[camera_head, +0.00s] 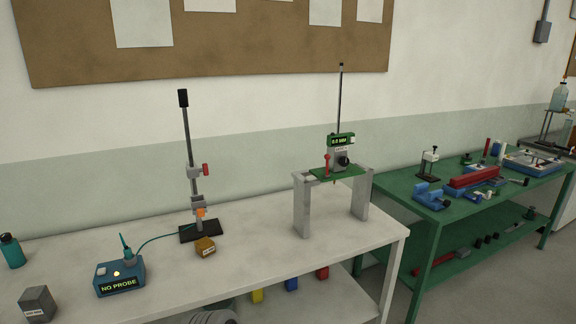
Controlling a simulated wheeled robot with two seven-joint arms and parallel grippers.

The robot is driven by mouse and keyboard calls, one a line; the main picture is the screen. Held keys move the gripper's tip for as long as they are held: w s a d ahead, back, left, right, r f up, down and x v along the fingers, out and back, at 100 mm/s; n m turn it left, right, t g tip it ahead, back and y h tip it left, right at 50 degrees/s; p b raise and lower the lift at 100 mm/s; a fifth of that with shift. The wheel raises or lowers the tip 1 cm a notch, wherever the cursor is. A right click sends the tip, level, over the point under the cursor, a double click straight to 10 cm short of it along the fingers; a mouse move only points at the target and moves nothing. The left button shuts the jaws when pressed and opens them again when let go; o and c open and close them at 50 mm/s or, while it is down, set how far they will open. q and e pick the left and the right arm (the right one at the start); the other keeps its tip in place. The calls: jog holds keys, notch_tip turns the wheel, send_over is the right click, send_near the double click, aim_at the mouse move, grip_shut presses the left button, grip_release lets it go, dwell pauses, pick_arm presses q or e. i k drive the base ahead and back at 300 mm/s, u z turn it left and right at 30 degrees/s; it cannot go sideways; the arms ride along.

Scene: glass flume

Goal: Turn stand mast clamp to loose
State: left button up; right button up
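A stand with a dark base (200,231) and a tilted-looking grey mast (187,140) stands on the white bench. A grey clamp with a red knob (205,170) sits partway up this mast. A lower grey block with an orange part (200,211) sits below it. A second mast (339,100) rises from a green plate on a grey bridge to the right. It carries a green display unit (341,140), a dark knob (343,161) and a red lever (327,163). Whether either clamp is tight or loose cannot be told. Neither gripper shows.
A blue box reading "NO PROBE" (119,278) is cabled toward the left stand. A brown block (205,247), grey block (38,304) and teal bottle (11,251) share the white bench (260,262). The grey bridge (302,207) stands right. A green table (400,186) holds several tools.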

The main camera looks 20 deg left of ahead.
aim_at(204, 169)
jog(key=z, duration=0.2)
jog(key=i, duration=1.45)
jog(key=u, duration=3.05)
jog(key=k, duration=0.55)
jog(key=z, duration=0.2)
